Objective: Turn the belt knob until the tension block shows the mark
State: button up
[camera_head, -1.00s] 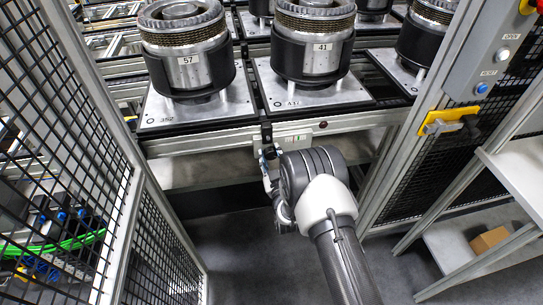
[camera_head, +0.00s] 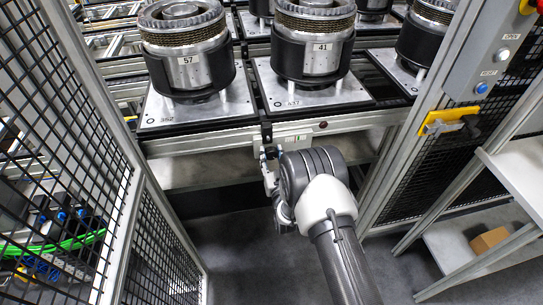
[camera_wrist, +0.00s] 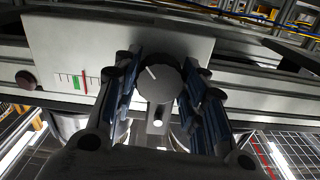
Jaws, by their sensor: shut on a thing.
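The belt knob (camera_wrist: 158,82) is a dark round knob with a white pointer line, tilted to the upper left in the wrist view. My gripper (camera_wrist: 160,72) has a blue-padded finger on either side of the knob and is shut on it. Left of it, the tension scale (camera_wrist: 68,80) on the pale plate has black ticks, a green mark (camera_wrist: 76,82) and a red line (camera_wrist: 84,84). The red line stands just right of the green mark. In the head view my gripper (camera_head: 267,160) is at the conveyor's front rail, and the knob is hidden.
Clutches on metal pallets (camera_head: 190,105) stand above the rail. A dark red button (camera_wrist: 26,80) is on the rail. Mesh fencing (camera_head: 75,130) stands at left. A post with a yellow latch (camera_head: 445,122) and a shelf (camera_head: 520,165) stand at right.

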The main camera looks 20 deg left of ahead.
jog(key=m, duration=0.5)
jog(key=shift+m, duration=0.3)
jog(key=m, duration=0.5)
jog(key=shift+m, duration=0.3)
jog(key=o, duration=1.1)
jog(key=v, duration=1.2)
jog(key=shift+f, duration=0.1)
